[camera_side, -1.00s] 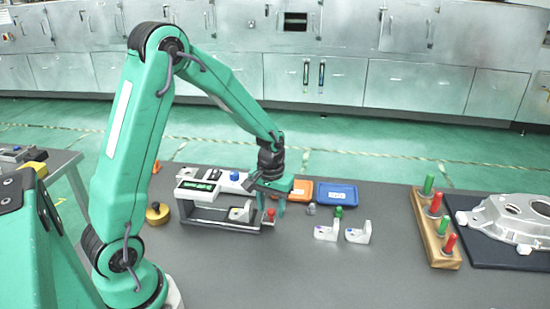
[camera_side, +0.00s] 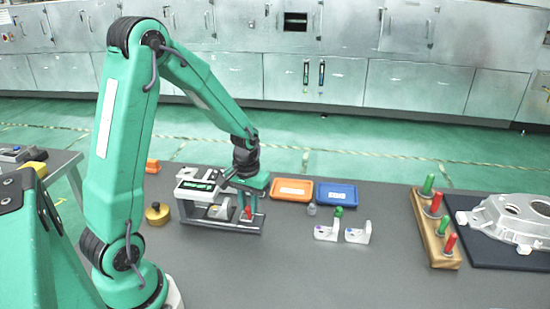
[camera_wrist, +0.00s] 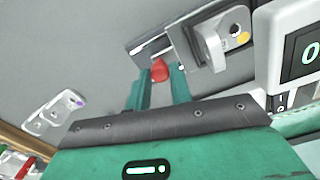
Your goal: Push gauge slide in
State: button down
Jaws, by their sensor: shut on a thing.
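The gauge (camera_side: 196,186) is a white housing with a lit green display on a grey base, left of centre in the side view. Its display (camera_wrist: 305,57) is at the right of the wrist view. The slide's red knob (camera_side: 247,213) is between the fingers of my gripper (camera_side: 246,207). In the wrist view my gripper (camera_wrist: 160,84) is closed on this red knob (camera_wrist: 159,69). A pale bracket with a hole and a yellow dot (camera_wrist: 209,46) stands on the gauge base beside the slide. I cannot tell whether the slide touches it.
An orange tray (camera_side: 292,179) and blue tray (camera_side: 353,195) lie to the right. Two pale brackets (camera_side: 326,232) (camera_side: 358,233) stand in front of them. A brass weight (camera_side: 157,213) is left of the gauge. A wooden peg block (camera_side: 437,245) is further right. The front table is clear.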

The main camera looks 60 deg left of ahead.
aim_at(235, 216)
jog(key=shift+s+a, duration=1.5)
jog(key=shift+a, duration=0.05)
jog(key=c, duration=1.3)
grip_release()
jog(key=shift+o, duration=0.3)
jog(key=shift+r, duration=0.15)
jog(key=shift+r, duration=0.5)
notch_tip(235, 216, up, 7)
jog(key=shift+f, duration=0.2)
jog(key=shift+d, duration=0.1)
